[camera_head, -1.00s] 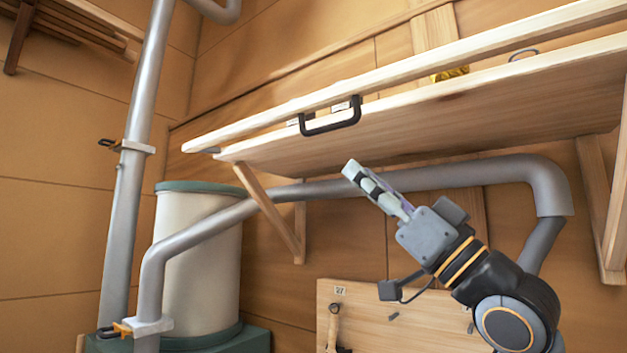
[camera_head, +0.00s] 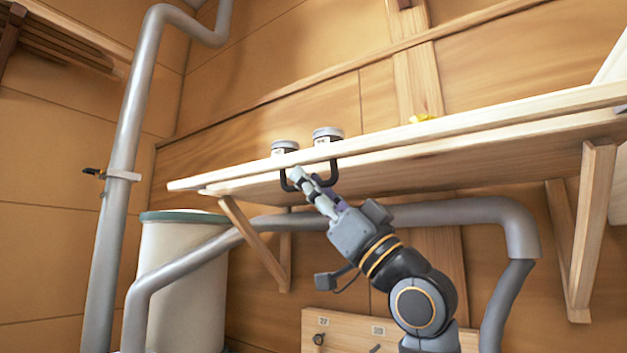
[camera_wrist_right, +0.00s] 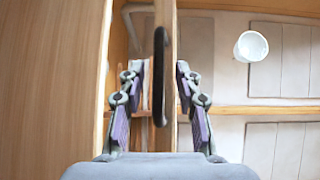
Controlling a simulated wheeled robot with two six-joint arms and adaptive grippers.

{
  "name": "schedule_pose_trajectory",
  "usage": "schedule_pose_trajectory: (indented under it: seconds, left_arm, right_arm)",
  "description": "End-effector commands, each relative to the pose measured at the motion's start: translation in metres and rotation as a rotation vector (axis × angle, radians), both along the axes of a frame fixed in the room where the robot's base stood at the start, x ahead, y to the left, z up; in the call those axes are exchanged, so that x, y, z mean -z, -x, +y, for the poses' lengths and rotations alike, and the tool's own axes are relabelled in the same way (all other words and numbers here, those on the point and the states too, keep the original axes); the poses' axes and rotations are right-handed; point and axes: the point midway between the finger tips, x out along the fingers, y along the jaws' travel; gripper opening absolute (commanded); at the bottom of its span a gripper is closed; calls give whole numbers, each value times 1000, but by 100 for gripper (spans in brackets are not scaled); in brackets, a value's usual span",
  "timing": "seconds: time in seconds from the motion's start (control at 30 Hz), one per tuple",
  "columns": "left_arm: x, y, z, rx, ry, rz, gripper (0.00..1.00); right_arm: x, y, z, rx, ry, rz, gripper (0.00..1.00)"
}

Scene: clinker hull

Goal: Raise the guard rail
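The guard rail (camera_head: 420,135) is a long pale wooden strip along the front of the wall shelf, with a black U-shaped handle (camera_head: 334,174) hanging at its lower edge. My right gripper (camera_head: 305,178) is at the handle, coming up from below right. In the right wrist view the gripper (camera_wrist_right: 157,78) is open, its two fingers on either side of the black handle (camera_wrist_right: 158,110). The fingers look apart from the handle, though contact is hard to tell. My left gripper is in neither view.
The shelf (camera_head: 480,164) rests on wooden brackets (camera_head: 590,230). Two lidded jars (camera_head: 327,135) and a yellow item (camera_head: 423,118) stand behind the rail. A pale drum (camera_head: 185,280) stands at left.

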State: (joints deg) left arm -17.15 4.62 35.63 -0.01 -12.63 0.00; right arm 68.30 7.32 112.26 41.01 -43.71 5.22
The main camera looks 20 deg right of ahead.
Motion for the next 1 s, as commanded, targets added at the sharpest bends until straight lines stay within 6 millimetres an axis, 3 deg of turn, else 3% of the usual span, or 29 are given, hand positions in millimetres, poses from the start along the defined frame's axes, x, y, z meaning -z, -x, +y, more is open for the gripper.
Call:
schedule_pose_trajectory:
  seconds: [0.07, 0.3, 0.57, 1.0]
  left_arm:
    - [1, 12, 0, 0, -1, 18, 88]
    - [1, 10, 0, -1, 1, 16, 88]
    - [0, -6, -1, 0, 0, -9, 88]
    - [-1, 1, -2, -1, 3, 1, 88]
  right_arm:
    - [1, 0, 0, 0, 1, 1, 32]
    - [1, 0, 0, -1, -1, 0, 0]
    - [0, 0, 0, -1, -1, 0, 0]
    - [-3, 1, -8, 0, -31, 22, 0]
